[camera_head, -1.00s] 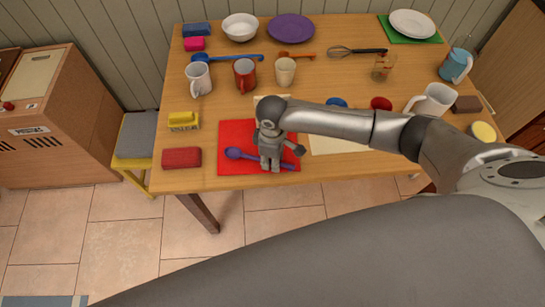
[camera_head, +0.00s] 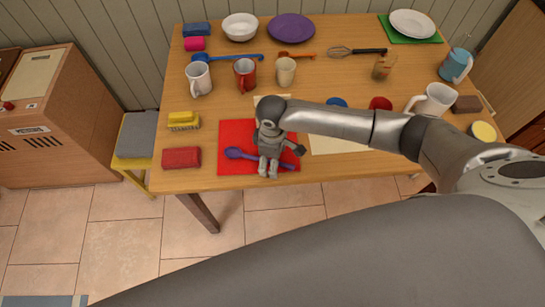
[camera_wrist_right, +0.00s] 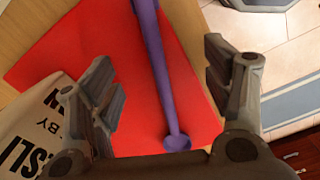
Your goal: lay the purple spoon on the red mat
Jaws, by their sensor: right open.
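The purple spoon (camera_head: 235,153) lies on the red mat (camera_head: 228,132) at the table's front, its bowl to the left and its handle running right behind my right gripper. My right gripper (camera_head: 268,174) is over the mat at the handle. In the right wrist view the spoon's handle (camera_wrist_right: 160,75) runs between the two spread fingers of my right gripper (camera_wrist_right: 160,85), with the red mat (camera_wrist_right: 85,45) beneath. The fingers appear apart from the handle. The spoon's bowl is outside the wrist view. My left gripper is not in view.
A red block (camera_head: 181,158) and a yellow brush (camera_head: 184,119) lie left of the mat. Several mugs, including a red one (camera_head: 245,75), stand behind. The table's front edge is close to the mat.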

